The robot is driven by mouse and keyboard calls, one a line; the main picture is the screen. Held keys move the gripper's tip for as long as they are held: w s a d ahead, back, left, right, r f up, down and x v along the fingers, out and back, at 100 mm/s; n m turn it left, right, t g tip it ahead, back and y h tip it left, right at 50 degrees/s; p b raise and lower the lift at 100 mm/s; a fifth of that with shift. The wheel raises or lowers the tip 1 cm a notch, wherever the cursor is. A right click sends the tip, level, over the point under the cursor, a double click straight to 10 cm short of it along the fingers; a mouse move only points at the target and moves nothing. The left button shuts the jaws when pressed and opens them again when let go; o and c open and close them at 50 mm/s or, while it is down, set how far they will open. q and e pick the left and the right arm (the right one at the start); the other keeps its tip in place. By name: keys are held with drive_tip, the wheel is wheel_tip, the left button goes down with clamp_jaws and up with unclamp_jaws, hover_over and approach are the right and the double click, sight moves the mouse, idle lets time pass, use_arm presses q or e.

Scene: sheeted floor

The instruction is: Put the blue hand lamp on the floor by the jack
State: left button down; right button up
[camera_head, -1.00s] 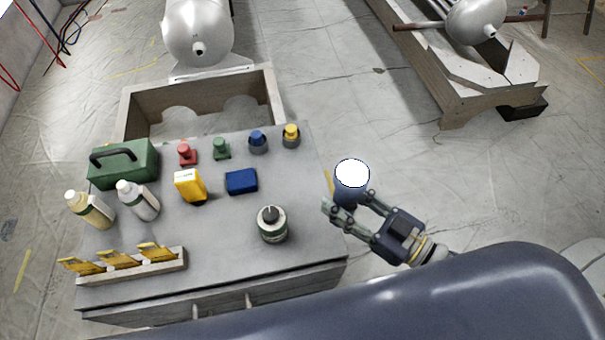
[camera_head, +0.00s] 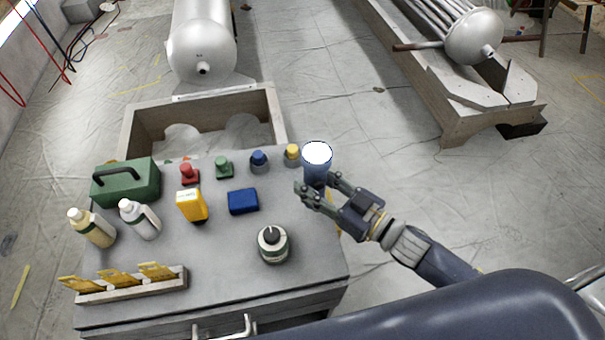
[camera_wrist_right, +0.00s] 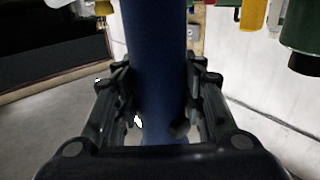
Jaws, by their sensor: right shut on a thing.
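The blue hand lamp (camera_head: 316,170) is upright in my right gripper (camera_head: 318,190), its round white top lit. It appears at or just beyond the right edge of the grey workbench top (camera_head: 215,265), near its back corner. In the right wrist view, its dark blue body (camera_wrist_right: 157,60) runs between the two fingers (camera_wrist_right: 160,105), which are shut on it. I cannot make out a jack on the floor for certain. My left gripper is not in view.
On the bench are a green toolbox (camera_head: 125,182), bottles, a yellow container (camera_head: 191,205), a blue box (camera_head: 243,201), small coloured-top items and a round tin (camera_head: 273,243). A tank (camera_head: 201,45) lies behind. Sheeted floor (camera_head: 340,95) is open between bench and right-hand wooden cradle (camera_head: 455,110).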

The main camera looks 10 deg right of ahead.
drive_tip(key=w+f, duration=0.1)
drive_tip(key=w+a+f, duration=0.1)
drive_tip(key=w, duration=0.1)
drive_tip(key=w+f, duration=0.1)
drive_tip(key=shift+w+a+p, duration=0.2)
drive_tip(key=shift+w+p, duration=0.1)
drive_tip(key=shift+w, duration=0.1)
drive_tip(key=shift+s+f, duration=0.1)
drive_tip(key=shift+f, duration=0.2)
drive_tip(key=shift+f, duration=0.1)
drive_tip(key=shift+f, duration=0.15)
drive_tip(key=o, duration=1.2)
drive_tip(key=shift+c, duration=0.2)
